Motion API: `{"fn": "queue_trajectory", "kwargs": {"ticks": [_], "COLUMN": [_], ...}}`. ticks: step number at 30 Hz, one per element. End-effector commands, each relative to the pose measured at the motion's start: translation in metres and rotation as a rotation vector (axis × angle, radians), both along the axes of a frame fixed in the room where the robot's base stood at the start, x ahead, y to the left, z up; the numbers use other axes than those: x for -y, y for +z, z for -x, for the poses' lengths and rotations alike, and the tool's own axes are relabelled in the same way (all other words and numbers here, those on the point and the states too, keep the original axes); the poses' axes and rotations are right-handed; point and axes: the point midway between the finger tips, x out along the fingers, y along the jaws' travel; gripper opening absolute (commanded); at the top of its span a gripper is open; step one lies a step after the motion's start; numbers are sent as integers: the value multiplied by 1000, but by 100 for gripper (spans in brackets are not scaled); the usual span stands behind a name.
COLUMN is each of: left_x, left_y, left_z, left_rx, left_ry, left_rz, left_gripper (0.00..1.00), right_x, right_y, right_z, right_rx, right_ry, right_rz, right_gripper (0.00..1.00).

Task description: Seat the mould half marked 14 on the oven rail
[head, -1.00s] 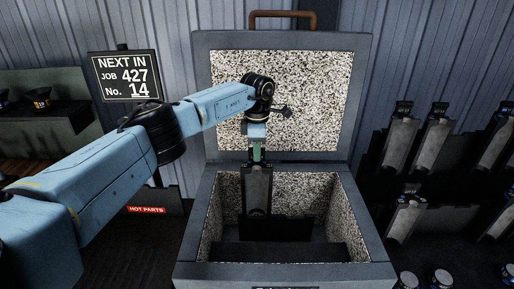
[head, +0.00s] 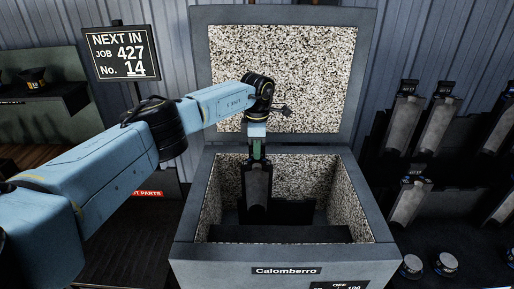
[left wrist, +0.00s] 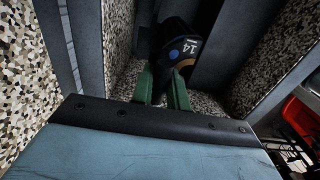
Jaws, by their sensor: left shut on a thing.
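The mould half marked 14 (head: 257,186) is a long dark grey piece hanging upright inside the open oven (head: 284,255). Its end with a white 14 and a blue dot shows in the left wrist view (left wrist: 184,48). My left gripper (head: 257,150) is shut on it; its green fingers also show in the left wrist view (left wrist: 163,80). A dark bar (head: 280,233) crosses the oven's inside near the front. The mould's lower end is in shadow, and I cannot tell whether it touches a rail. My right gripper is out of view.
The speckled oven lid (head: 283,75) stands open behind my arm. A sign (head: 121,53) reads job 427, No. 14. Racks of other mould halves (head: 437,125) stand at the right. The oven walls are close around the held mould.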

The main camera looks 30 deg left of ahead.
Motion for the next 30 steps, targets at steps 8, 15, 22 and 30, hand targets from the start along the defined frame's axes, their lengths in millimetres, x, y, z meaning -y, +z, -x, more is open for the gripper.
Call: {"fn": "queue_trajectory", "kwargs": {"ticks": [8, 15, 22, 30], "left_x": [2, 1, 1, 1], "left_y": [-26, -39, -55, -73], "left_z": [0, -1, -1, -2], "left_rx": [0, 6, 5, 5], "left_ry": [-2, 0, -1, -1], "left_rz": [2, 4, 3, 3], "left_gripper": [0, 0, 0, 0], "right_x": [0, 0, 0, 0], "right_y": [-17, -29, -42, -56], "right_z": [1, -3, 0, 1], "right_rx": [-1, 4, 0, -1], "right_ry": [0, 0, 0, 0], "right_rz": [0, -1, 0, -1], "right_gripper": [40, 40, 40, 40]}}
